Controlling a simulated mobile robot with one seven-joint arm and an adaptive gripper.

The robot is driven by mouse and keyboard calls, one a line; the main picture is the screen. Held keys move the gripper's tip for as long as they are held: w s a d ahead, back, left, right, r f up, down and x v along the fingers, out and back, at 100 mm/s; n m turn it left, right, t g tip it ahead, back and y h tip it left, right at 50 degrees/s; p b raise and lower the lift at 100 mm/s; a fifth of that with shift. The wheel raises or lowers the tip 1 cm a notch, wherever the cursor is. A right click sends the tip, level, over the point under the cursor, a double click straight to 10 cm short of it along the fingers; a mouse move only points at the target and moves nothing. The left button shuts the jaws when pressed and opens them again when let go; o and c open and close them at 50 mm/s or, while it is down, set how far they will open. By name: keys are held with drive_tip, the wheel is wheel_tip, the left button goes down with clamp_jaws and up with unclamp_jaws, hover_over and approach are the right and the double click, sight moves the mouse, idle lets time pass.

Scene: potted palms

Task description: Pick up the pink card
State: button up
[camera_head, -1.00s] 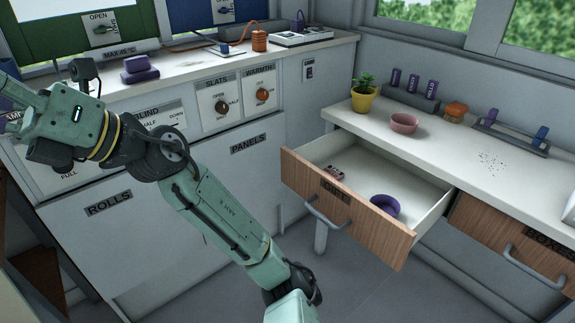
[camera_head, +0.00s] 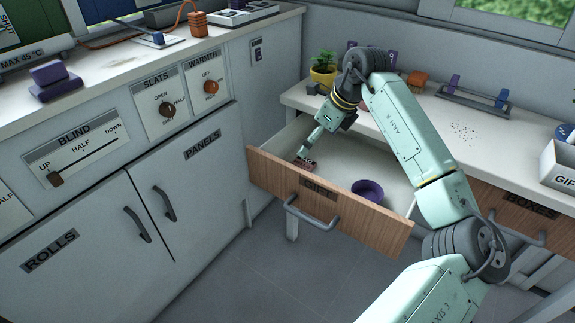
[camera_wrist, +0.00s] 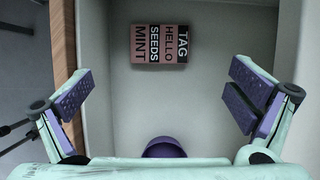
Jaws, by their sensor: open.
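The open drawer (camera_head: 335,150) holds a small pink and black item (camera_head: 306,164) near its left end. In the wrist view it is a flat block of pink and black strips (camera_wrist: 158,44) reading TAG, HELLO, SEEDS and MINT; I cannot tell whether the strips are separate cards. My gripper (camera_head: 309,149) is over the left part of the drawer, close to the cards. In the wrist view my gripper (camera_wrist: 157,100) is open, with its purple finger pads wide apart and nothing between them. The cards lie ahead of the pads.
A purple bowl (camera_head: 368,190) sits in the drawer to the right of the cards. The drawer's wooden front (camera_head: 330,205) and side walls stand around them. A potted plant (camera_head: 323,70) and an orange object (camera_head: 417,80) stand on the counter above. The drawer floor between the cards and bowl is clear.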

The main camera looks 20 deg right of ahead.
sight(302, 164)
drive_tip(key=p+x, duration=0.1)
drive_tip(key=x, duration=0.4)
drive_tip(key=p+x, duration=0.1)
drive_tip(key=x, duration=0.4)
drive_tip(key=shift+s+f, duration=0.15)
drive_tip(key=shift+f, duration=0.3)
drive_tip(key=c, duration=1.2)
